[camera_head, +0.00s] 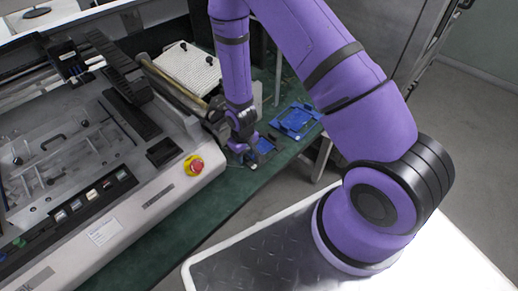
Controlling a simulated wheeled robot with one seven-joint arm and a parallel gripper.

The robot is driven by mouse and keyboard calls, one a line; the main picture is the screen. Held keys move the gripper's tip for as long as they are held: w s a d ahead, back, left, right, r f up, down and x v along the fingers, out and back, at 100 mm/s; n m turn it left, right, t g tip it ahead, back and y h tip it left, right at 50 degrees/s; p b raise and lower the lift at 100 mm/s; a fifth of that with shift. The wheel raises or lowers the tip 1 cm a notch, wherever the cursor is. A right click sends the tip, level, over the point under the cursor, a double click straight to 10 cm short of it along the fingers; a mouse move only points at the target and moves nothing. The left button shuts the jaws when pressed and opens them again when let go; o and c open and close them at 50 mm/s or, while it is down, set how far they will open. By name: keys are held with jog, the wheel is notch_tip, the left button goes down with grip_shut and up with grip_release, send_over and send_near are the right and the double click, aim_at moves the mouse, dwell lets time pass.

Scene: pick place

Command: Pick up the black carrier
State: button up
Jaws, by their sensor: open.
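My gripper (246,160) is open and points down at the green table's edge, beside the machine. A small dark carrier with blue parts (265,146) lies on the table just right of the gripper. The gripper overlaps its left side in the picture, and I cannot tell whether they touch. A brighter blue frame-like carrier (297,119) lies flat on the table further back to the right. The fingertips are small in view, and part of the dark carrier is hidden by the gripper.
A large grey machine (135,212) with a red emergency button (194,165) fills the left. A white perforated block (188,70) stands behind my gripper. The green table (215,200) is bare along its front strip. Open grey floor (465,120) lies to the right.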

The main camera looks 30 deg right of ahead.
grip_shut()
jog(key=shift+r, duration=0.15)
